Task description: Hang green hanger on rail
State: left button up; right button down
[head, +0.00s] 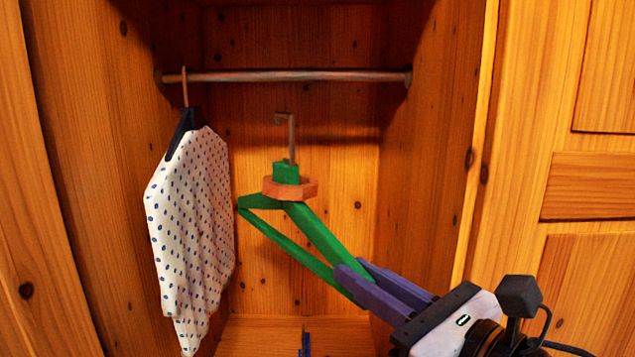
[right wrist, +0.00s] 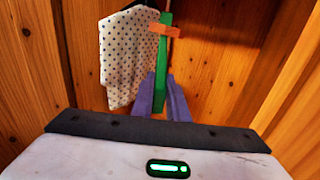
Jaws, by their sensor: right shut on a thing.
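The green hanger (head: 325,238) has a metal hook and a wooden collar (head: 290,188) below it. My right gripper (head: 362,283) is shut on the hanger's lower right end and holds it up, tilted. The right wrist view also shows the hanger (right wrist: 163,65) edge-on between the fingers (right wrist: 161,95). The rail (head: 300,76) spans the wardrobe near the top. The hook (head: 291,135) shows below the rail, apart from it, its open end to the left; how far in front of or under the rail it is, I cannot tell. My left gripper is not clearly in view.
A white dotted shirt (head: 190,220) hangs from a dark hanger (head: 185,130) at the rail's left end, just left of the green hanger. The rail's middle and right are bare. Wooden side walls (head: 430,130) close in the space. A small dark blue thing (head: 304,343) shows at the bottom edge.

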aim_at(330, 239)
jog(key=w+a+r+m+t+h, duration=0.1)
jog(key=w+a+r+m+t+h+p, duration=0.1)
jog(key=w+r+h, duration=0.1)
jog(key=w+a+r+m+h, duration=0.1)
jog(key=a+r, duration=0.1)
jog(key=shift+w+r+m+t, duration=0.15)
jog(key=shift+w+m+t, duration=0.15)
jog(key=shift+t, duration=0.1)
notch_tip(330, 239, up, 5)
jog(key=s+a+m+t+h+p, duration=0.1)
jog(key=s+a+m+h+p, duration=0.15)
jog(key=h, duration=0.35)
jog(key=w+f+m+b, duration=0.1)
jog(key=w, duration=0.7)
jog(key=shift+w+d+f+h, duration=0.25)
jog(key=shift+w+d+h, duration=0.05)
jog(key=shift+w+d, duration=0.1)
